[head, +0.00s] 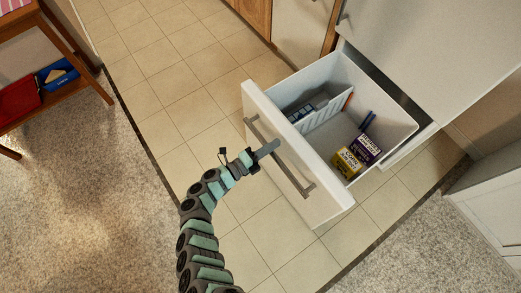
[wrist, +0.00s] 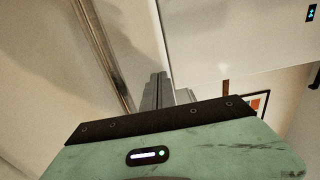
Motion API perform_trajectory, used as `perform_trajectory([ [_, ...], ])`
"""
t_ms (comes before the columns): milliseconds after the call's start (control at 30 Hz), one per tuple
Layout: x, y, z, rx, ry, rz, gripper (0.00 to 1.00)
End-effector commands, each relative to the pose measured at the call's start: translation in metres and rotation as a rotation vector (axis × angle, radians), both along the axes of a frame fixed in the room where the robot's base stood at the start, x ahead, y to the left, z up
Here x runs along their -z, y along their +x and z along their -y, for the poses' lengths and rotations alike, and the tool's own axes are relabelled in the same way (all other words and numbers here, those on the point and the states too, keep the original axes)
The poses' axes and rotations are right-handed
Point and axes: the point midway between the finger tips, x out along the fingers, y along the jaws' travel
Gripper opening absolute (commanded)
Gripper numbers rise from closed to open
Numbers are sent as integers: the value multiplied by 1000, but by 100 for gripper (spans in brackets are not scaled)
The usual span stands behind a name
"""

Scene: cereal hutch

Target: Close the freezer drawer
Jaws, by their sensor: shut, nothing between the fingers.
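The freezer drawer (head: 298,155) stands pulled well out from the white fridge-freezer (head: 435,50) in the head view. Its white front panel carries a long grey bar handle (head: 292,172). My gripper (head: 274,145) is shut and empty, with its fingertips at the drawer front near the upper part of the handle. I cannot tell whether they touch the panel. In the wrist view the shut fingers (wrist: 164,92) point toward a pale surface, and the handle bar (wrist: 103,50) runs to their left.
Yellow and purple boxes (head: 366,149) and a white basket (head: 300,115) are in the drawer. A wooden shelf (head: 70,90) with red and blue bins stands at left. Wooden cabinets (head: 255,14) stand behind. The tiled floor (head: 180,90) is clear.

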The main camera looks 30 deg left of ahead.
Motion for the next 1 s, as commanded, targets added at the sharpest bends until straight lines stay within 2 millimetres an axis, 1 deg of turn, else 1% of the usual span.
perform_trajectory([
  [100, 1, 10, 4, -1, 0, -1, 0],
  [200, 1, 13, 6, -1, 1, -2, 0],
  [600, 0, 15, 7, 0, 0, -1, 0],
  [733, 1, 19, 9, 1, 1, 0, 0],
  [867, 1, 28, 15, 4, 1, 3, 0],
  [1000, 2, 47, 24, 3, 1, 3, 0],
])
